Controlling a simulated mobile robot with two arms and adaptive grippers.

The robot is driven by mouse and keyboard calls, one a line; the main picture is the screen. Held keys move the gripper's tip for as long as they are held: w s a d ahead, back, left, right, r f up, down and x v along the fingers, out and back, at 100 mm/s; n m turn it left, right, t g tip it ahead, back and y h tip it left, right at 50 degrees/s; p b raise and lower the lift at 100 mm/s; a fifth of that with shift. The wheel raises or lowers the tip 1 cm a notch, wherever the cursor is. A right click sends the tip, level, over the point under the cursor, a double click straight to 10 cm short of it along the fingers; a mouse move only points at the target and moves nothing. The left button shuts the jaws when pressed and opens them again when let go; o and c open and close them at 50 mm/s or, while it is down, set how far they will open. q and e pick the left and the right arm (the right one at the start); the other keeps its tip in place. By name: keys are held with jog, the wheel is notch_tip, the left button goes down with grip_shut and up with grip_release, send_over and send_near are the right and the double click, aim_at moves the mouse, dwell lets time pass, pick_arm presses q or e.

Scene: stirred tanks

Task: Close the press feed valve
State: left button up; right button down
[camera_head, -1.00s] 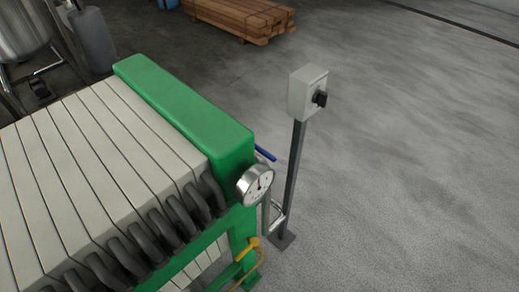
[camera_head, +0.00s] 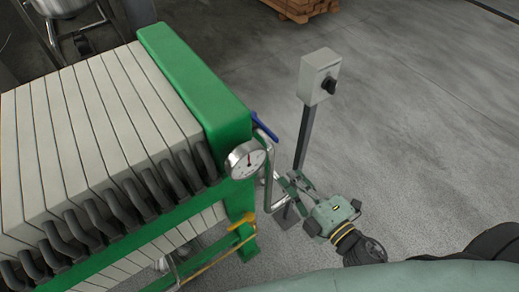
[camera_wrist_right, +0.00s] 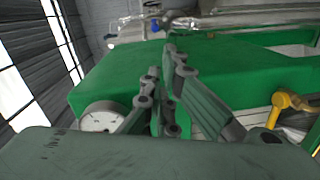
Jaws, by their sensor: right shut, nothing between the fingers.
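A blue lever handle (camera_head: 264,125) sits on a bent metal pipe at the right end of the green filter press (camera_head: 180,65), just above the round gauge (camera_head: 246,160). A yellow handle (camera_head: 241,222) is lower on the press frame; it also shows in the wrist view (camera_wrist_right: 287,103). I cannot tell from the frames which one is the feed valve. My right gripper (camera_head: 284,182) is shut and empty, below and right of the blue handle, beside the pipe. In the wrist view its fingers (camera_wrist_right: 168,62) point at the green press. My left gripper is not seen.
A grey switch box (camera_head: 319,76) on a thin post stands just behind my right gripper. The gauge is close to the fingers' left in the wrist view (camera_wrist_right: 100,118). Wooden beams (camera_head: 300,8) lie at the back. The floor to the right is clear.

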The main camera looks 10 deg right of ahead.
jog(key=r+p+x, duration=0.1)
jog(key=p+x, duration=0.1)
jog(key=x, duration=0.8)
jog(key=shift+a+r+n+p, duration=0.3)
jog(key=shift+a+r+p, duration=0.05)
jog(key=shift+a+p, duration=0.05)
jog(key=shift+d, duration=0.1)
jog(key=shift+w+d+n+y, duration=0.15)
jog(key=shift+d+n+y, duration=0.3)
jog(key=shift+y, duration=0.25)
